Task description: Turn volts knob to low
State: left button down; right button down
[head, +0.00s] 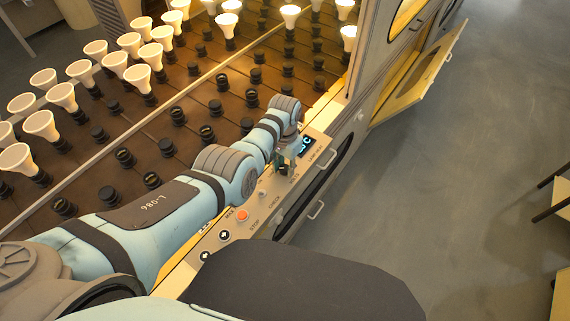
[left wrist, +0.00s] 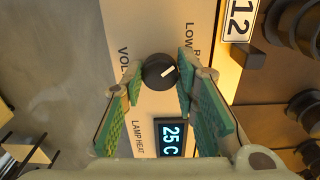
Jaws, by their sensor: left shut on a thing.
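The volts knob (left wrist: 158,72) is a round black knob with a white pointer line, on a pale panel in the left wrist view. Its pointer aims right and slightly up in that view. The partly covered lettering "VOL" is to its left and "LOW" is above right. My left gripper (left wrist: 160,76) has its green-padded fingers on either side of the knob, shut on it. In the head view the left gripper (head: 285,168) reaches down to the control panel (head: 262,200), and the gripper hides the knob there. My right gripper is not in view.
A lit display reading "25 C" (left wrist: 171,140) sits beside the knob, by the "LAMP HEAT" label. An orange button (head: 242,215) lies further along the panel. A rack with bulbs (head: 137,76) and black sockets is behind.

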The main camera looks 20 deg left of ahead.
aim_at(285, 168)
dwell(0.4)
pick_arm(q)
jog(key=c, duration=1.2)
grip_release()
jog(key=shift+c, duration=0.2)
notch_tip(285, 168, up, 12)
